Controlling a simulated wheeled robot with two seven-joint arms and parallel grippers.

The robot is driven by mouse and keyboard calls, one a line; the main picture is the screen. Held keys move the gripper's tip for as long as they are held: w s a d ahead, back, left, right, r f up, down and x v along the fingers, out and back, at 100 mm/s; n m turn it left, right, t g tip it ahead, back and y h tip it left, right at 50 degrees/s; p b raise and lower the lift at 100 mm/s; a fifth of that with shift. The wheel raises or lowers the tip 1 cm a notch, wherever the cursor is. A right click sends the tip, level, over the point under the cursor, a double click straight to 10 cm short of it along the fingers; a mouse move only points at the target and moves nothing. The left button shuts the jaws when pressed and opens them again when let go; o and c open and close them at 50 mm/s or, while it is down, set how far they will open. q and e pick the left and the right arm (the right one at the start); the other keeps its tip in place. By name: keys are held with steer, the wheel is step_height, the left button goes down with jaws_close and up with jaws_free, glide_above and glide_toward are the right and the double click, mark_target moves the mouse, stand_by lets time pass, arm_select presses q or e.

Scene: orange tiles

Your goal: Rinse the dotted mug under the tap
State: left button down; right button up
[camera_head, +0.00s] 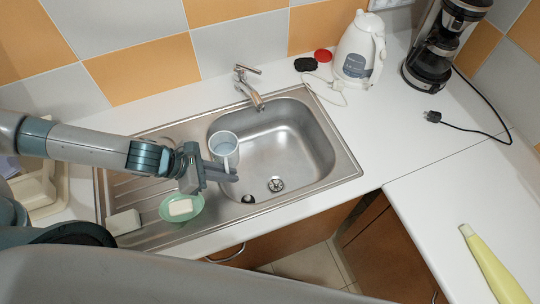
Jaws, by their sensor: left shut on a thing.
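The mug (223,147) is light grey-white, and I cannot make out dots at this size. My left gripper (230,174) is shut on it at the near side and holds it over the left edge of the sink basin (290,147). The mug looks about upright, with its opening showing from above. The tap (248,86) stands at the back rim of the sink, behind and to the right of the mug. I cannot see any water running. My right gripper is out of view.
A green dish with white soap (180,207) and a pale block (123,222) lie on the drainboard. A white kettle (358,52), a red lid (323,55) and a coffee maker (440,45) stand behind right. A yellow-green bottle (492,265) lies front right. The right counter is mostly clear.

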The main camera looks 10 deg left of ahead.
arm_select(q)
steer(key=d+f+g+y, duration=0.1)
steer(key=y, duration=0.2)
steer(key=w+d+f+g+y+p, duration=0.1)
steer(key=d+y, duration=0.1)
steer(key=y, duration=0.1)
steer(key=d+f+g+y+p, duration=0.1)
steer(key=g+y, duration=0.1)
steer(key=y, duration=0.1)
steer(key=shift+w+d+f, duration=0.2)
steer(key=shift+w+f, duration=0.1)
steer(key=shift+w, duration=0.1)
stand_by(1.0)
steer(key=shift+r, duration=0.1)
stand_by(1.0)
